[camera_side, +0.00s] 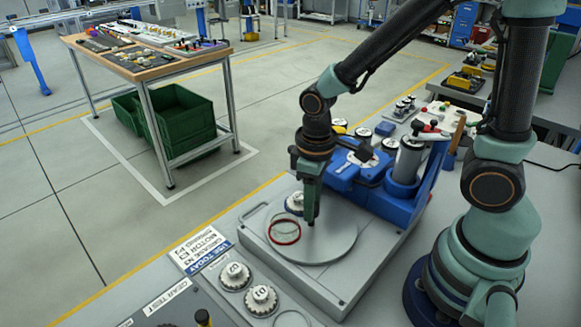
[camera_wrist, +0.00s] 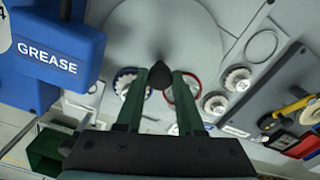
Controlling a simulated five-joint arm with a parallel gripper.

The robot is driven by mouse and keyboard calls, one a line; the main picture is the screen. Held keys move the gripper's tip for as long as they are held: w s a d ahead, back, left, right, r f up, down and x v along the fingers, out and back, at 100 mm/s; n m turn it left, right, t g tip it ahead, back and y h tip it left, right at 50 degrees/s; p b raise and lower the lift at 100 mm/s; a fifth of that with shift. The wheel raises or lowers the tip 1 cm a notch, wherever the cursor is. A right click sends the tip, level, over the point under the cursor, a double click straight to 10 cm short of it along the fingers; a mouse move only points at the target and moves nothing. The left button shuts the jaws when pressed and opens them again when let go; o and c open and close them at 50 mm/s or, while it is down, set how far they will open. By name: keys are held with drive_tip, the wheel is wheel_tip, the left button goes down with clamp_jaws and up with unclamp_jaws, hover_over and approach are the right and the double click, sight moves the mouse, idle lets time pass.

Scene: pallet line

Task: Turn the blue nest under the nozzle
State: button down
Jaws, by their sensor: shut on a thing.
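A round grey turntable (camera_side: 335,240) sits on a grey base. A blue-rimmed nest (camera_side: 294,203) holds a white toothed part and lies just left of my gripper (camera_side: 312,217); it also shows in the wrist view (camera_wrist: 121,82). In the wrist view my gripper (camera_wrist: 160,78) is shut on the dark peg (camera_wrist: 160,70) that stands up from the turntable. The blue grease unit (camera_wrist: 50,45) stands beside the turntable. Its nozzle tip cannot be made out; the blue nest is apart from the unit.
White toothed parts (camera_side: 261,299) lie at the front, beside a sign (camera_side: 200,250). Silver canisters (camera_side: 408,160) stand in the blue unit behind the turntable. A workbench (camera_side: 150,60) with green bins (camera_side: 175,115) is at the left, away from the base.

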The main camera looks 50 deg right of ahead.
drive_tip(key=shift+r+m, duration=0.1)
drive_tip(key=shift+m, duration=6.4)
drive_tip(key=c, duration=0.5)
unclamp_jaws()
wheel_tip(320, 180, up, 12)
drive_tip(key=shift+r, duration=0.1)
